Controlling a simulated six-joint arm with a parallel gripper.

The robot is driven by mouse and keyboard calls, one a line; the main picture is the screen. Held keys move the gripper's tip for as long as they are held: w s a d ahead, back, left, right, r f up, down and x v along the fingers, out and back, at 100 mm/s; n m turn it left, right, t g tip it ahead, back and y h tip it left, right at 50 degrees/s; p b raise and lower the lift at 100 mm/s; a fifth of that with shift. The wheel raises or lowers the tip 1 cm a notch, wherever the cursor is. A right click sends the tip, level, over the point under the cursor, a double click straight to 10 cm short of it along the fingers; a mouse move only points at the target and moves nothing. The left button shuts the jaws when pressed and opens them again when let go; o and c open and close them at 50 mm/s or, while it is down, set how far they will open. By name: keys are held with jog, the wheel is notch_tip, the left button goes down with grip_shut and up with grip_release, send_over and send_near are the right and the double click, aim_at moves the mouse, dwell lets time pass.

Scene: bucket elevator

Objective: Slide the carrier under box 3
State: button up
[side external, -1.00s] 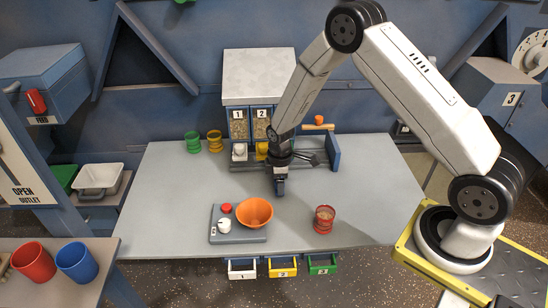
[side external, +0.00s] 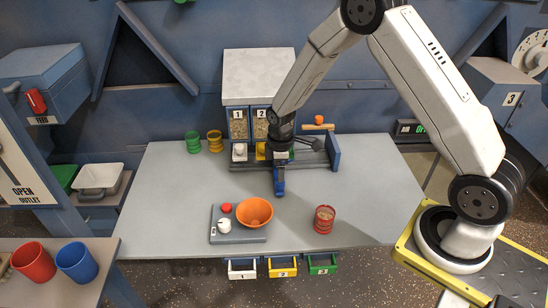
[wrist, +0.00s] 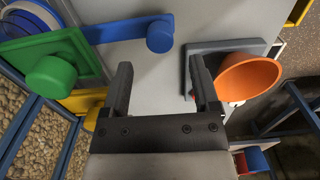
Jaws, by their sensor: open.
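In the side view, my gripper (side external: 280,161) points down in front of the grain boxes. Boxes 1 (side external: 238,124) and 2 (side external: 261,123) show; box 3 is hidden behind my arm. In the wrist view, my open, empty gripper (wrist: 162,80) has its fingers apart. A blue bar with a round knob (wrist: 160,36), seemingly the carrier's handle, lies just beyond the fingertips, between their lines. A blue part (side external: 279,184) shows below the gripper in the side view. A green knob (wrist: 50,77) and a yellow knob (wrist: 85,101) are left of my fingers. The carrier's body is not clear.
An orange bowl (side external: 255,212) sits on a grey base (side external: 226,238) in front. A red cup (side external: 324,220) with grain stands to its right. Green (side external: 193,142) and yellow (side external: 215,141) cups stand left of the boxes. The table's middle is mostly clear.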

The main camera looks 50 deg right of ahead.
jog(key=shift+r, duration=0.15)
jog(key=shift+r, duration=2.85)
jog(key=s+a+r+m+t, duration=0.1)
jog(key=s+a+r+m, duration=0.1)
jog(key=s, duration=0.6)
jog(key=s+a+r+m+t, duration=0.1)
jog(key=s+a+r+m, duration=0.1)
jog(key=s+r+m, duration=0.3)
jog(key=s+m, duration=0.2)
jog(key=s, duration=0.1)
jog(key=shift+a+r+t, duration=0.15)
jog(key=shift+a+t, duration=0.15)
jog(key=shift+a, duration=0.05)
